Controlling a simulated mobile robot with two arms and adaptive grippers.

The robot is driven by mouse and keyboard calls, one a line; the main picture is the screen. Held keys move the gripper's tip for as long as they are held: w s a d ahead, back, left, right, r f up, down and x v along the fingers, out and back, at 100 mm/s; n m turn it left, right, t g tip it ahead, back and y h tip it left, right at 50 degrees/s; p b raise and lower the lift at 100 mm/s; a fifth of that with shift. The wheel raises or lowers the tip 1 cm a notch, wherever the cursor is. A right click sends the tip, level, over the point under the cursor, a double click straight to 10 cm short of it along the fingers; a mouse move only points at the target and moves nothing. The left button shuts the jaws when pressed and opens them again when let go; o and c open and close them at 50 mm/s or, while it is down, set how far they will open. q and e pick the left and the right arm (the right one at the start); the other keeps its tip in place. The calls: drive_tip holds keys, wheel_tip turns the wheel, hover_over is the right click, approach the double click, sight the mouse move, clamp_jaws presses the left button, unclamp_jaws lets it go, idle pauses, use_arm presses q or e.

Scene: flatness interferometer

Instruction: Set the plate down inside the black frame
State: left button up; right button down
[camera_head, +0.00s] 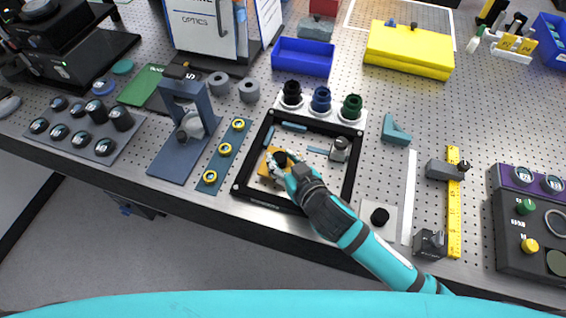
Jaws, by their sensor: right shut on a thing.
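The black frame (251,150) lies on the perforated bench near its front edge. It holds several blue-grey bars and a grey block with a dark knob (340,149). My right gripper (281,169) is over the left part of the frame's inside, its arm coming in from the lower right. It is shut on a small orange plate (264,170) with a black part by it, mostly covered by the fingers. I cannot tell whether the plate touches the surface inside the frame. My left gripper is not in view.
A blue-grey strip with yellow rings (224,150) and a blue-grey stand (185,150) are left of the frame. Three dark knobs (321,99) stand behind it. A teal angled block (396,131) and a white strip (409,195) lie to the right.

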drive_tip(key=shift+r, duration=0.1)
drive_tip(key=shift+s+f+b, duration=0.2)
drive_tip(key=shift+f+b, duration=0.1)
drive_tip(key=shift+f, duration=0.3)
drive_tip(key=c, duration=1.2)
unclamp_jaws()
drive_tip(key=shift+f, duration=0.15)
drive_tip(key=o, duration=0.3)
drive_tip(key=shift+s+f, duration=0.15)
drive_tip(key=shift+f, duration=0.05)
drive_tip(key=shift+o, duration=0.2)
drive_tip(key=shift+r, duration=0.4)
drive_tip(key=shift+s+d+r, duration=0.1)
drive_tip(key=shift+r, duration=0.05)
drive_tip(key=v, duration=0.3)
drive_tip(key=b+v, duration=0.1)
drive_tip(key=v, duration=0.6)
drive_tip(key=shift+r, duration=0.45)
drive_tip(key=shift+s+d+r, duration=0.3)
drive_tip(key=shift+s+r, duration=0.1)
drive_tip(key=shift+s, duration=0.05)
